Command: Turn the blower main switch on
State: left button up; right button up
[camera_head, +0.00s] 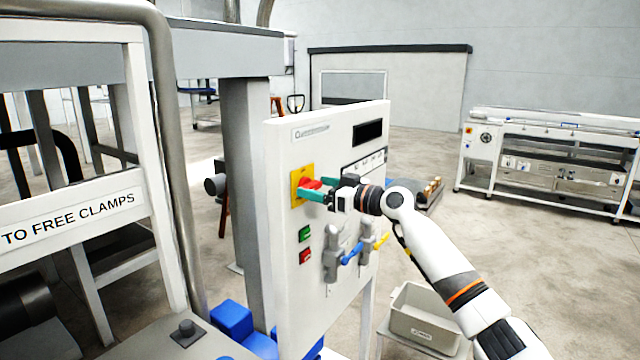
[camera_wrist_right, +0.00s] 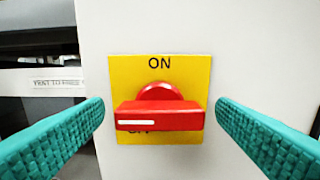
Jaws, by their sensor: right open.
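The blower main switch is a red rotary handle (camera_wrist_right: 160,116) on a yellow plate (camera_wrist_right: 190,72) on the white control panel (camera_head: 285,225). In the right wrist view the handle lies horizontal, with a white mark at its left end. "ON" is printed above it; the lettering below is mostly covered by the handle. My right gripper (camera_head: 317,189) is open at the switch, its teal fingers on the left and right of the handle with a small gap visible on each side. The switch plate also shows in the head view (camera_head: 296,186). My left gripper is out of view.
Below the switch are a green button (camera_head: 305,234) and a red button (camera_head: 305,256). Grey valves with a blue lever (camera_head: 351,254) and a yellow lever (camera_head: 381,241) stick out beside my right arm. A grey bin (camera_head: 425,318) stands at lower right.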

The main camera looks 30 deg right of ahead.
jog(key=shift+c, duration=0.2)
jog(key=c, duration=1)
jog(key=shift+o, duration=0.2)
